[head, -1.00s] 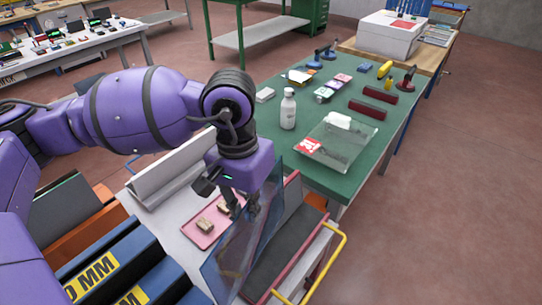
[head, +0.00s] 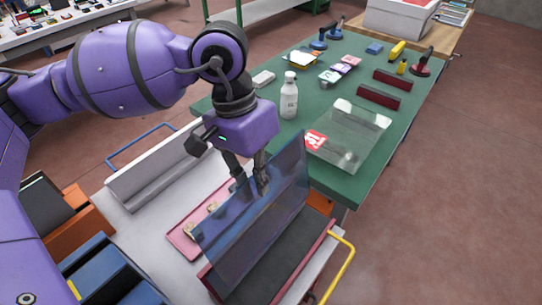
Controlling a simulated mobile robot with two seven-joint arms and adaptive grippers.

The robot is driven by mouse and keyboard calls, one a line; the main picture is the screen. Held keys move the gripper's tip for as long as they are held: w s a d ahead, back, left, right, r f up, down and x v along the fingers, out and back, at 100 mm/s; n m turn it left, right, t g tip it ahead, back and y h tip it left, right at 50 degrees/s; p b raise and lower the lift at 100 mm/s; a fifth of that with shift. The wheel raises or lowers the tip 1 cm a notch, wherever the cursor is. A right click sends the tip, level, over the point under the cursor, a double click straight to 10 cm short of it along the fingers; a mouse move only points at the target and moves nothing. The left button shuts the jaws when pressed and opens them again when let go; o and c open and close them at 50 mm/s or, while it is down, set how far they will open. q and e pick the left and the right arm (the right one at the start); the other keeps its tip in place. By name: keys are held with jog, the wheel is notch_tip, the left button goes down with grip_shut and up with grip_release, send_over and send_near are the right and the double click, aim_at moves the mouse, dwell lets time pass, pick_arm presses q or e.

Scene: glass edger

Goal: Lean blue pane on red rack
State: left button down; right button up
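The blue pane (head: 252,222) is a see-through sheet, upright and somewhat tilted, in the middle of the head view. My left gripper (head: 252,185) points down at its upper edge and is shut on it, with a finger on each side. The red rack (head: 324,242), with red edges and a dark sloping face, is below and right of the pane. The pane overlaps the rack in the picture; whether its lower edge touches the rack I cannot tell. My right gripper is not in view.
A pink tray (head: 183,240) with small blocks lies left of the pane. A light angled rack (head: 150,172) stands behind it. The green table (head: 372,168) holds a bottle (head: 289,96), a clear pane (head: 352,135) and dark red bars. A yellow handle (head: 345,268) sticks out at right.

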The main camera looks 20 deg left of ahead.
aim_at(259, 198)
pick_arm(q)
jog(key=b+x, duration=0.2)
jog(key=a+b+x, duration=0.1)
jog(key=b+x, duration=0.1)
jog(key=x, duration=0.1)
jog(key=shift+w+f, duration=0.15)
jog(key=shift+f, duration=0.05)
jog(key=shift+a+b+x, duration=0.25)
jog(key=shift+b+x, duration=0.95)
jog(key=shift+w+f, duration=0.1)
jog(key=shift+f, duration=0.2)
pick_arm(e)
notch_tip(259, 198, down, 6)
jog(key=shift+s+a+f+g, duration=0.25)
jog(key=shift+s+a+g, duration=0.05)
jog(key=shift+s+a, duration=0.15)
pick_arm(q)
jog(key=shift+f+b, duration=0.4)
jog(key=shift+b, duration=0.35)
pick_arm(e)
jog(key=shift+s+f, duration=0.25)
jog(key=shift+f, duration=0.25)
pick_arm(q)
jog(key=c, duration=1.9)
grip_release()
jog(key=shift+o, duration=0.2)
jog(key=v, duration=1.2)
